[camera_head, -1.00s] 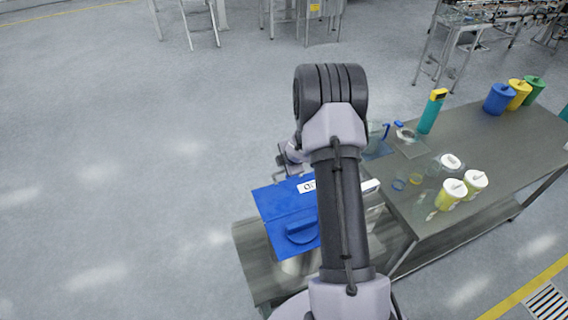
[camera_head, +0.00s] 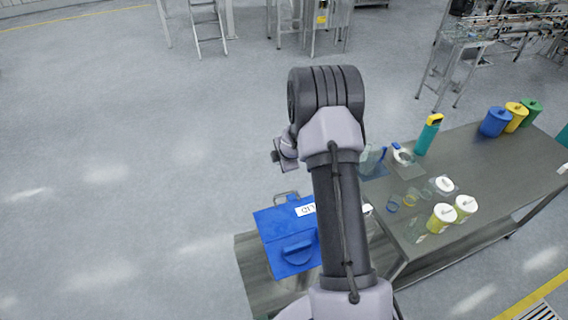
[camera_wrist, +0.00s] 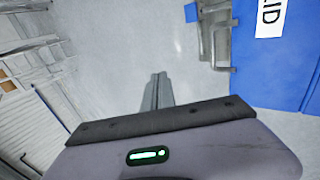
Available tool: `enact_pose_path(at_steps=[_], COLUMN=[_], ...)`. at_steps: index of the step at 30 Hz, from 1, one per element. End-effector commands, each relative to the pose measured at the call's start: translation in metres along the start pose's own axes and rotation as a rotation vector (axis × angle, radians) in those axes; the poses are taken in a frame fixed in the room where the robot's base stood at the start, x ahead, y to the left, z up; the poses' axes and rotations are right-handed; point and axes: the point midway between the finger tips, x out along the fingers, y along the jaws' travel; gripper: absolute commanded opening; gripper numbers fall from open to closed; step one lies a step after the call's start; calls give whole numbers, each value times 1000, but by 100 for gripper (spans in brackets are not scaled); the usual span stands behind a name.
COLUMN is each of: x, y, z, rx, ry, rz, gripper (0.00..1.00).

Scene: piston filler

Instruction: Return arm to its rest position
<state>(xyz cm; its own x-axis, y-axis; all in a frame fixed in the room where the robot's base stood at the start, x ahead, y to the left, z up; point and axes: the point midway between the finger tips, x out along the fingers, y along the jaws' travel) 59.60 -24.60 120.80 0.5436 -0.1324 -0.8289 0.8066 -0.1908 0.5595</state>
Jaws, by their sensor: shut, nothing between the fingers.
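My arm (camera_head: 340,200) rises through the middle of the head view, with its elbow at the top. Its wrist end (camera_head: 288,152) shows left of the forearm, above the far end of the blue lid box; the fingertips are not clear there. In the wrist view my gripper (camera_wrist: 157,92) has its two fingers together, with nothing between them. Grey floor shows beyond the fingers, and the blue box (camera_wrist: 278,55) with a "LID" label stands to their right, apart from them.
The blue box (camera_head: 272,228) sits on a low grey bench (camera_head: 252,272). A metal table (camera_head: 490,175) at right carries a teal bottle (camera_head: 428,135), a glass jug, white-lidded jars (camera_head: 442,217) and coloured canisters (camera_head: 495,122). The floor at left is clear.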

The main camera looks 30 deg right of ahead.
Motion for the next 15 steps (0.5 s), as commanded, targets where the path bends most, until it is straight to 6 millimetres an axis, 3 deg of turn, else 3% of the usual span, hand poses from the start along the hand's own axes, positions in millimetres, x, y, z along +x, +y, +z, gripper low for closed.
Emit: enact_pose_path(at_steps=[1, 10, 13, 15], x=[-8, -12, -38, -69], y=[6, 14, 18, 0], z=[0, -2, -14, -30], rx=[1, 62, 284, 521], ry=[-1, -30, -107, -148], rz=[-1, 25, 95, 138], gripper=[0, 0, 0, 0])
